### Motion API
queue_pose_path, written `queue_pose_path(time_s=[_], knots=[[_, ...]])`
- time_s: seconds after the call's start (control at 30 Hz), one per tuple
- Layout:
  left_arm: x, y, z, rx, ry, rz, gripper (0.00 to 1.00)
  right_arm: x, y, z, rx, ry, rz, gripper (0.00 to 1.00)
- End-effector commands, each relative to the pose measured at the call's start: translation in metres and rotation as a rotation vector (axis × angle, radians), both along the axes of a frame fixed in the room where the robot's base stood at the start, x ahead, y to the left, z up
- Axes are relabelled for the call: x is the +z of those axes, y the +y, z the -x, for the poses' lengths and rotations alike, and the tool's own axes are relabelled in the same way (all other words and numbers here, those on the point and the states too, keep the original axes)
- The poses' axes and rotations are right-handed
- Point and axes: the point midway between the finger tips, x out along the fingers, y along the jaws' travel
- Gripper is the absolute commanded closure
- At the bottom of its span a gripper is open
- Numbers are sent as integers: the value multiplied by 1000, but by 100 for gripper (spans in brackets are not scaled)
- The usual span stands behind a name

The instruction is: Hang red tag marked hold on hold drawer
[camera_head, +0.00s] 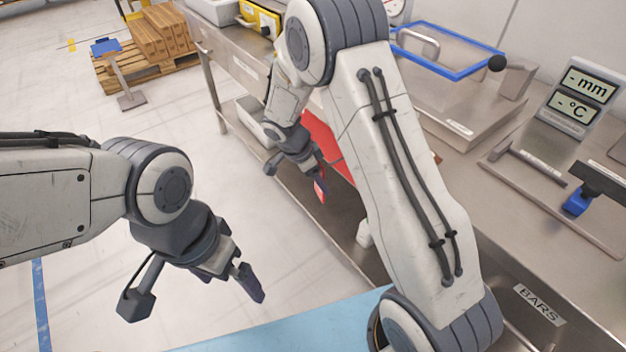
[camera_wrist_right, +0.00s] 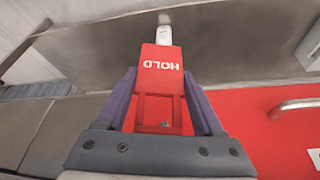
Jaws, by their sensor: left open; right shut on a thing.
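The red tag (camera_wrist_right: 161,62) shows the word HOLD, upside down in the right wrist view. My right gripper (camera_wrist_right: 160,92) is shut on it, with a finger on each side. The tag also shows as a small red piece (camera_head: 320,190) in the head view. A red drawer front (camera_wrist_right: 262,122), with a metal handle (camera_wrist_right: 300,104), lies just beyond the gripper; in the head view it is partly hidden behind my right arm (camera_head: 325,142). A white piece (camera_wrist_right: 164,35) shows past the tag's far end; I cannot tell whether they touch. My left gripper (camera_head: 235,274) is open and empty.
The steel bench (camera_head: 462,170) holds a blue frame (camera_head: 447,72), a display (camera_head: 578,100) and a blue-ended tool (camera_head: 577,203). A white bin (camera_head: 252,122) sits below the bench. The floor left of the bench is clear near my left gripper.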

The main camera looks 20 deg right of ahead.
Motion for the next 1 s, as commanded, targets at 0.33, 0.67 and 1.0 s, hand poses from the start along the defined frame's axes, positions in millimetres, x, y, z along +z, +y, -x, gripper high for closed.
queue_pose_path(time_s=[0.33, 0.67, 1.0], knots=[[10, 0, 0, 0, 0, 0, 1, 0, -20, -7, 0, 1, 0, 84], [4, 0, 0, 0, 0, 0, 1, -9, -37, -14, -1, -2, -1, 84], [-7, 0, 0, 0, 0, 0, 1, -11, -43, -16, 0, -1, -1, 84]])
